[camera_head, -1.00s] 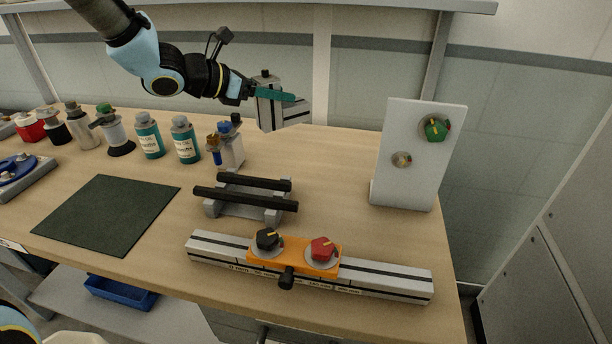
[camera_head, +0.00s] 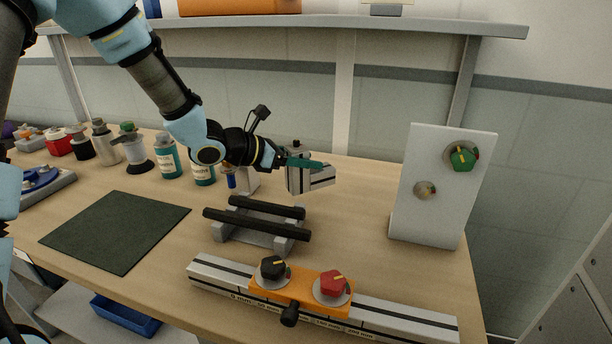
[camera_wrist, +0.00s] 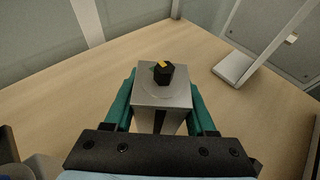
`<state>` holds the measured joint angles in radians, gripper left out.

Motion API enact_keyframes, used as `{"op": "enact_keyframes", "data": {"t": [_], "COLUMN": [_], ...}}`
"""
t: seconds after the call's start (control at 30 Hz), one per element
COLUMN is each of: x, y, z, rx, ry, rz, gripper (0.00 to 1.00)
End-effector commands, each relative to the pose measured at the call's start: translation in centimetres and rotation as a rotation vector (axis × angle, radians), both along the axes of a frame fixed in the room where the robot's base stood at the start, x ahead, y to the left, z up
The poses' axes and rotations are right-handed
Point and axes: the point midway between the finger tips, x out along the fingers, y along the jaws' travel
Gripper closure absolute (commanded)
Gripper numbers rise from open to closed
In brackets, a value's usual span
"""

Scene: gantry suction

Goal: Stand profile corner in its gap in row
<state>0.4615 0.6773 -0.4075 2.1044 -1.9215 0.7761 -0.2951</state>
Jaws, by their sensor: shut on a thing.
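The profile corner (camera_head: 296,181) is a grey slotted metal piece with a dark knob on top. My gripper (camera_head: 308,165), with teal fingers, is shut on it. It is held roughly upright, behind the black-railed cradle (camera_head: 257,222); the clearance under it cannot be told. In the wrist view the profile corner (camera_wrist: 162,98) sits between both teal fingers of my gripper (camera_wrist: 161,85), its black knob with a yellow mark facing up.
A white upright panel (camera_head: 436,198) with a green knob stands at right. A slotted rail (camera_head: 400,318) with an orange block (camera_head: 300,290) lies in front. A dark green mat (camera_head: 117,230) lies left. The table is clear between the cradle and the panel.

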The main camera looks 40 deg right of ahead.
Motion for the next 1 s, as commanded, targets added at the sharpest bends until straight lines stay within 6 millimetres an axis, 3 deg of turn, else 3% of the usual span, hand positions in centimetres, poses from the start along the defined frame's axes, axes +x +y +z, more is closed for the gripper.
{"op": "enact_keyframes", "data": {"t": [0.3, 0.73, 0.77, 1.0], "x": [-0.1, 0.0, 0.0, 0.0], "y": [0.0, 0.0, 0.0, 0.0], "z": [-3.7, -4.4, -4.5, -4.4], "rx": [-0.001, -0.002, 0.0, 0.0], "ry": [0.001, 0.0, 0.0, 0.0], "rz": [-0.001, 0.0, 0.0, 0.0], "gripper": [1.0, 1.0, 0.43, 0.16]}}
